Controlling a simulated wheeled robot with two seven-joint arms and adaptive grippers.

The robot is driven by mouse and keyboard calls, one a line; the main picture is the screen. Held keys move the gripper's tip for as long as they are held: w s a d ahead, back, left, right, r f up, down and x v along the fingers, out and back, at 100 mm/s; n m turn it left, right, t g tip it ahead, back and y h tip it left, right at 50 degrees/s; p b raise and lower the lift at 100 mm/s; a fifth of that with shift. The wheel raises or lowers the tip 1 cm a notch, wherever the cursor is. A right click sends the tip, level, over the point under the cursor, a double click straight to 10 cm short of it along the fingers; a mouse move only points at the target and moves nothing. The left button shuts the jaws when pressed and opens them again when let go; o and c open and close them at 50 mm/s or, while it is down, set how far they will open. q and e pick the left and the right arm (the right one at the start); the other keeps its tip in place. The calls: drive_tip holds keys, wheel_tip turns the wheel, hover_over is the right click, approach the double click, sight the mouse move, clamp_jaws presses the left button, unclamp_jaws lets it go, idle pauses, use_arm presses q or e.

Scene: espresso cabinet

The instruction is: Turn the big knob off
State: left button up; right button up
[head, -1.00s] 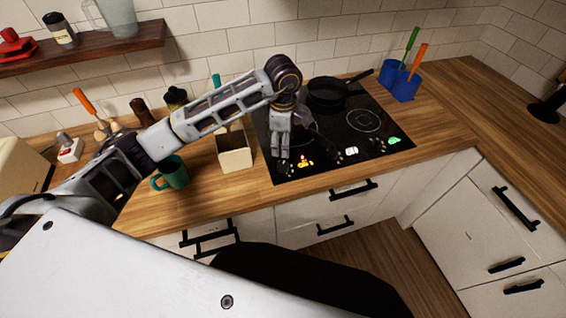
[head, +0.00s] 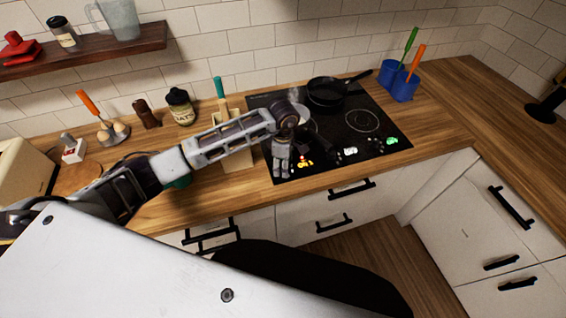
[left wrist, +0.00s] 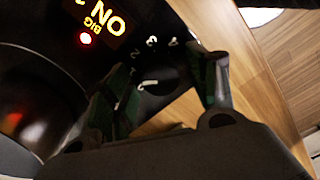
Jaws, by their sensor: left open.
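My left gripper (head: 281,174) is low over the front left corner of the black cooktop (head: 380,147). In the left wrist view, its two fingers (left wrist: 165,62) are spread apart. Between them is a dark dial area with white numbers and a short white mark, apparently on the big knob (left wrist: 149,86). The knob's outline is hard to make out, and I cannot tell whether a finger touches it. Beside it, a lit label (left wrist: 98,20) reads "BIG" and "ON", with a red light. In the head view this label (head: 304,161) glows orange. My right gripper is not in view.
A black pan (head: 327,92) stands at the cooktop's back. A white label (head: 350,151) and a green label (head: 391,141) lie along its front right. A utensil box (head: 238,157) stands left of the cooktop, partly behind my arm. Blue holders (head: 399,82) stand at the right.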

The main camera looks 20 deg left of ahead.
use_arm(q)
drive_tip(key=shift+f, duration=0.15)
drive_tip(key=c, duration=1)
drive_tip(key=shift+c, duration=0.2)
drive_tip(key=shift+n+b, duration=0.3)
drive_tip(key=shift+f+n+b, duration=0.1)
drive_tip(key=shift+n+b, duration=1.1)
drive_tip(key=shift+n, duration=0.3)
drive_tip(key=shift+n+b, duration=1.3)
drive_tip(key=shift+n, duration=0.9)
drive_tip(key=o, duration=1)
